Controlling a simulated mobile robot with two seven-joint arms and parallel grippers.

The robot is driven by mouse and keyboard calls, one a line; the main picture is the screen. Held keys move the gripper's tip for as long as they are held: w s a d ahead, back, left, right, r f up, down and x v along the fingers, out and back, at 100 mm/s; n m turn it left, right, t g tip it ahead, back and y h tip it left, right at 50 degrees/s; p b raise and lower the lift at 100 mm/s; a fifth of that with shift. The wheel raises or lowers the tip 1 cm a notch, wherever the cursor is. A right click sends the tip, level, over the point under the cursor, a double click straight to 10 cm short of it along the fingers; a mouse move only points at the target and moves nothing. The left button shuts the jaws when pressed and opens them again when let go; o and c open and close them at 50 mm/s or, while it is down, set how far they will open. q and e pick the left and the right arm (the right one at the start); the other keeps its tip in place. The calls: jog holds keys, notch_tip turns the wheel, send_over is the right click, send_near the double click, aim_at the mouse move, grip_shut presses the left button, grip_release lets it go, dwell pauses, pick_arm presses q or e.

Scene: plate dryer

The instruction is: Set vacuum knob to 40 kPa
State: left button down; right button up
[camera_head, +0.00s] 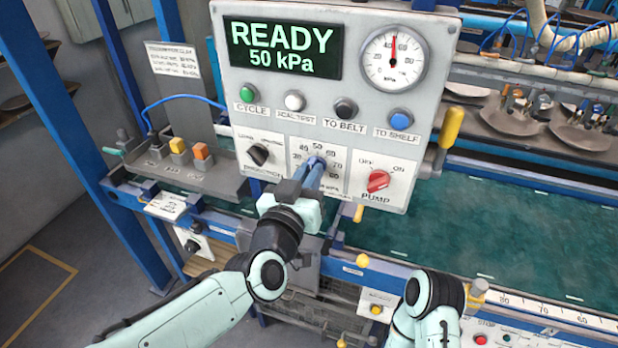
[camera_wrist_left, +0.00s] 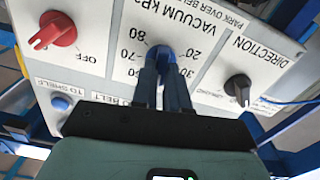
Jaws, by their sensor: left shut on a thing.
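The vacuum knob (camera_head: 317,161) sits on the lower middle of the grey control panel (camera_head: 225,75), on a white plate with a printed scale. My left gripper (camera_head: 312,172) has its blue fingers closed around the knob. In the left wrist view, the fingers (camera_wrist_left: 163,68) meet at the dial, below the word VACUUM. The knob is mostly hidden between them, so I cannot read its pointer. The display (camera_head: 283,48) reads READY 50 kPa. The needle of the round gauge (camera_head: 395,58) points almost straight up. My right arm shows at the lower right, but its gripper is out of view.
The black direction knob (camera_head: 258,154) is left of the vacuum dial; the red pump knob (camera_head: 378,181) is right of it. Several push buttons, including the blue TO SHELF button (camera_head: 401,118), line the panel above. A yellow handle (camera_head: 451,128) stands at the panel's right edge.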

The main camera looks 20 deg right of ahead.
pick_arm(q)
jog(key=shift+f+n+b, duration=0.1)
jog(key=shift+n+b, duration=1.2)
jog(key=shift+n, duration=1.6)
jog(key=c, duration=1.1)
grip_release()
jog(key=shift+c, duration=0.2)
jog(key=shift+a, duration=0.1)
jog(key=v, duration=1.3)
jog(key=shift+s+a, duration=0.1)
